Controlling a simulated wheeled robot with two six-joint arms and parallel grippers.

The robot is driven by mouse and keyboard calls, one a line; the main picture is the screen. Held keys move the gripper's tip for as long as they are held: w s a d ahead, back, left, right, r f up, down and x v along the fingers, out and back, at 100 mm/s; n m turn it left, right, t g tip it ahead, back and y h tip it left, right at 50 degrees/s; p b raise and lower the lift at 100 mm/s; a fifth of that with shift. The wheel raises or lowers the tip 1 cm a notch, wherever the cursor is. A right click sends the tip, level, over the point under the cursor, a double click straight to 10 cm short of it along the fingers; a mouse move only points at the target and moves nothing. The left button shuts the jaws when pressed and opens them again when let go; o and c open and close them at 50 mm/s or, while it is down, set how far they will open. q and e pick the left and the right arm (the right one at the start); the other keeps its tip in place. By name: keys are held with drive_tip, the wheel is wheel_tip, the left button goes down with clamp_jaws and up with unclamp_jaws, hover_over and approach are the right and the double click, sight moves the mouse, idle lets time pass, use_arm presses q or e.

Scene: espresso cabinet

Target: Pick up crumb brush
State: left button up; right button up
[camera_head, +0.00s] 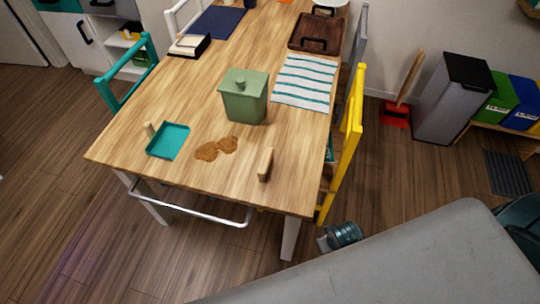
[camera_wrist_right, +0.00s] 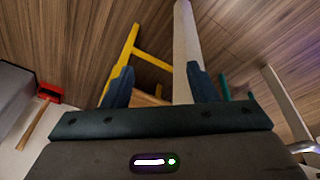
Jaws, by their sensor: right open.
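The crumb brush (camera_head: 265,165), a small block with a light wooden top, stands on the wooden table (camera_head: 195,95) near its front right. Brown crumbs (camera_head: 216,148) lie to its left. A teal dustpan (camera_head: 168,142) with a wooden handle lies farther left. My right gripper (camera_wrist_right: 158,68) shows in the wrist view with two dark blue fingers spread apart and nothing held between them. It points at chair and table parts over the floor, away from the brush. My left gripper is out of view.
A green canister (camera_head: 243,97) stands behind the crumbs, beside a striped cloth (camera_head: 303,82). A yellow chair (camera_head: 343,150) stands at the table's right side, and a teal chair (camera_head: 125,75) at its left.

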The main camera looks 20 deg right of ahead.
drive_tip(key=w+a+r+m+p, duration=0.1)
drive_tip(key=w+r+p, duration=0.15)
drive_tip(key=r, duration=0.65)
drive_tip(key=w+a+r+m+p, duration=0.1)
drive_tip(key=w+r+p, duration=0.15)
drive_tip(key=r, duration=0.75)
wheel_tip(320, 180, up, 4)
drive_tip(key=m+g+y, duration=0.1)
drive_tip(key=m+g, duration=0.2)
drive_tip(key=m, duration=0.2)
hover_over(266, 159)
drive_tip(key=shift+s+d+f, duration=0.1)
drive_tip(key=shift+s+d, duration=0.05)
drive_tip(key=shift+s, duration=0.1)
drive_tip(key=shift+w, duration=0.15)
drive_tip(key=shift+a+f, duration=0.2)
drive_tip(key=shift+f, duration=0.15)
wheel_tip(266, 159, down, 4)
drive_tip(key=shift+f+p, duration=0.2)
drive_tip(key=shift+p, duration=0.15)
drive_tip(key=shift+f+p, duration=0.45)
drive_tip(key=shift+f, duration=0.1)
wheel_tip(266, 159, down, 3)
drive_tip(key=shift+f+p, duration=0.15)
drive_tip(key=shift+p, duration=0.4)
drive_tip(key=shift+w+f, duration=0.1)
drive_tip(key=shift+f, duration=0.35)
